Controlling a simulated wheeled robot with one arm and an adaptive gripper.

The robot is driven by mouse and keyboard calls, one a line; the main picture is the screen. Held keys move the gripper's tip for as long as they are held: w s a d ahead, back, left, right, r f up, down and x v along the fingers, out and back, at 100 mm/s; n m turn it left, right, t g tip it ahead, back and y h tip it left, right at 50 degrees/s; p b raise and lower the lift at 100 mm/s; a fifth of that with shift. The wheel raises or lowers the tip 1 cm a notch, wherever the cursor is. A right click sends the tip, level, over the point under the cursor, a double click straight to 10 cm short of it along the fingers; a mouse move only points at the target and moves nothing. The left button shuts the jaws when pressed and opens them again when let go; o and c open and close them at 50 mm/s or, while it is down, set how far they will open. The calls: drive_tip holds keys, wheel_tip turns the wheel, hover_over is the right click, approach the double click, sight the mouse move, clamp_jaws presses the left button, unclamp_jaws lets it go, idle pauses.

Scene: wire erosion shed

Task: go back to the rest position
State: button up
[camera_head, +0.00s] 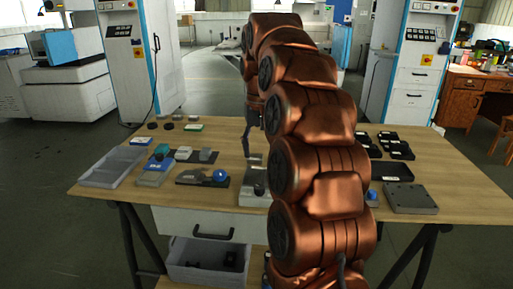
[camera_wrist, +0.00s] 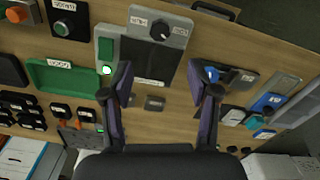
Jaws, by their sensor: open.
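My copper arm rises in front of the table (camera_head: 120,188) in the head view and hides its middle. My gripper (camera_wrist: 165,80) is open in the wrist view, its two dark fingers spread wide with nothing held between them. It hangs above the tabletop (camera_wrist: 175,125), apart from the things below. Only a thin dark part of it shows left of the arm in the head view. Between and beyond the fingers lie a dark plate (camera_wrist: 149,62) and a grey box with a black knob (camera_wrist: 160,29). The rest position itself is not marked in either view.
A grey tray (camera_head: 96,178) and several small devices lie on the table's left. Black trays (camera_head: 397,149) and a grey plate (camera_head: 410,198) lie on its right. Tall white cabinets (camera_head: 140,60) stand behind. A green tray (camera_wrist: 60,92) lies below my gripper's left side.

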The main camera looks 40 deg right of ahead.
drive_tip(key=s+a+f+n+g, duration=0.1)
drive_tip(key=s+a+f+n, duration=0.1)
drive_tip(key=s+a+f, duration=0.5)
drive_tip(key=s+a+f+n+g, duration=0.15)
drive_tip(key=s+a+f, duration=0.25)
drive_tip(key=s+a, duration=0.75)
drive_tip(key=s+a+f+n, duration=0.2)
drive_tip(key=s+f, duration=0.4)
drive_tip(key=s, duration=0.6)
drive_tip(key=s+p+v, duration=0.2)
drive_tip(key=p+v, duration=0.8)
drive_tip(key=s+r+p+v, duration=0.1)
drive_tip(key=s+p+v, duration=0.1)
drive_tip(key=p+v, duration=0.8)
drive_tip(key=shift+s+a+r+m+t, duration=0.15)
drive_tip(key=shift+s+r+m+t, duration=0.2)
